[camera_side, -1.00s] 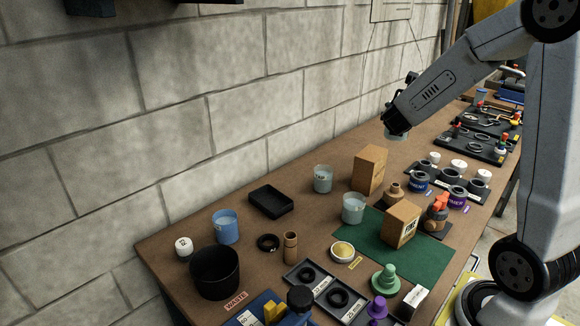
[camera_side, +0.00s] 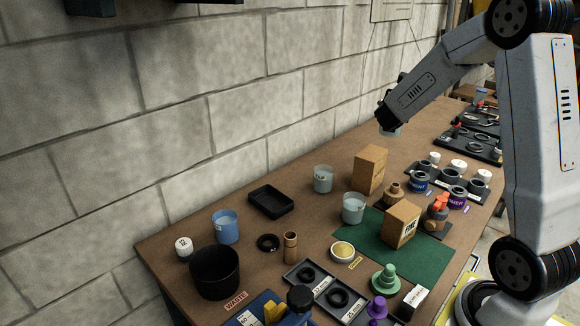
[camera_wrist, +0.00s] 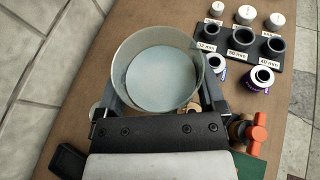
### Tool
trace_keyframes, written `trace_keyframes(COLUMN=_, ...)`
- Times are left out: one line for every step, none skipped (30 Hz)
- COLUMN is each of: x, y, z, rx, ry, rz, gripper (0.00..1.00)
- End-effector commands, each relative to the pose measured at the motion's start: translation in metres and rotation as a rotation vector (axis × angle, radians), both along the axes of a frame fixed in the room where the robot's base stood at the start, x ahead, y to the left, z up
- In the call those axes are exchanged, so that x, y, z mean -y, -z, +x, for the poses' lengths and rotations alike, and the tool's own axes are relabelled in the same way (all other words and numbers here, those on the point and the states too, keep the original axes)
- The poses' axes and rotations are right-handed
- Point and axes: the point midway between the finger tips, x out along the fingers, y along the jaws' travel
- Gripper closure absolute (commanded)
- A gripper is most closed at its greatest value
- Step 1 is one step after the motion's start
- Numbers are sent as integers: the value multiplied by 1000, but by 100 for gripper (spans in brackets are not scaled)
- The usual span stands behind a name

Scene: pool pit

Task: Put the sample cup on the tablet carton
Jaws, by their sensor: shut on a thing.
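The sample cup, a clear pale cup with a round opening (camera_wrist: 160,78), fills the upper middle of the wrist view. My gripper (camera_side: 387,123) is shut on it, with a jaw on either side, and its lower part (camera_side: 392,132) shows below the jaws in the side view. It hangs above the back of the bench, beyond the cartons. A plain tan carton (camera_side: 369,171) stands upright mid-bench. A second tan carton with a dark-lettered label (camera_side: 402,224) stands on the green mat. I cannot tell from the lettering which is the tablet carton.
Two similar clear cups (camera_side: 323,179) (camera_side: 353,208) stand left of the cartons. A brown stepped fitting (camera_side: 393,194) and an orange-handled valve (camera_side: 437,213) stand nearby. A black tray (camera_side: 270,201), blue cup (camera_side: 226,227) and black bin (camera_side: 215,271) are front left.

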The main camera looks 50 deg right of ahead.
Motion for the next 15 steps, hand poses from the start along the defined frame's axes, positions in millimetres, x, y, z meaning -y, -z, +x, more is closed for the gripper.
trace_keyframes(x=4, y=3, z=6, rx=0, ry=1, rz=0, gripper=80)
trace_keyframes(x=6, y=5, z=9, rx=0, ry=1, rz=0, gripper=80)
trace_keyframes(x=9, y=8, z=13, rx=0, ry=1, rz=0, gripper=80)
trace_keyframes(x=11, y=9, z=16, rx=0, ry=1, rz=0, gripper=80)
trace_keyframes(x=13, y=11, z=20, rx=0, ry=1, rz=0, gripper=80)
trace_keyframes(x=16, y=13, z=24, rx=0, ry=0, rz=-1, gripper=80)
trace_keyframes(x=18, y=15, z=27, rx=-1, ry=1, rz=0, gripper=80)
trace_keyframes(x=20, y=17, z=30, rx=-1, ry=1, rz=0, gripper=80)
trace_keyframes(x=22, y=22, z=32, rx=-2, ry=0, rz=0, gripper=80)
trace_keyframes(x=23, y=25, z=34, rx=-2, ry=1, rz=0, gripper=80)
trace_keyframes(x=25, y=29, z=37, rx=-2, ry=0, rz=0, gripper=80)
trace_keyframes(x=27, y=32, z=40, rx=-2, ry=-1, rz=0, gripper=80)
trace_keyframes(x=28, y=36, z=42, rx=-3, ry=-1, rz=0, gripper=80)
trace_keyframes(x=29, y=39, z=44, rx=-2, ry=-1, rz=0, gripper=80)
trace_keyframes(x=31, y=43, z=47, rx=-1, ry=0, rz=1, gripper=80)
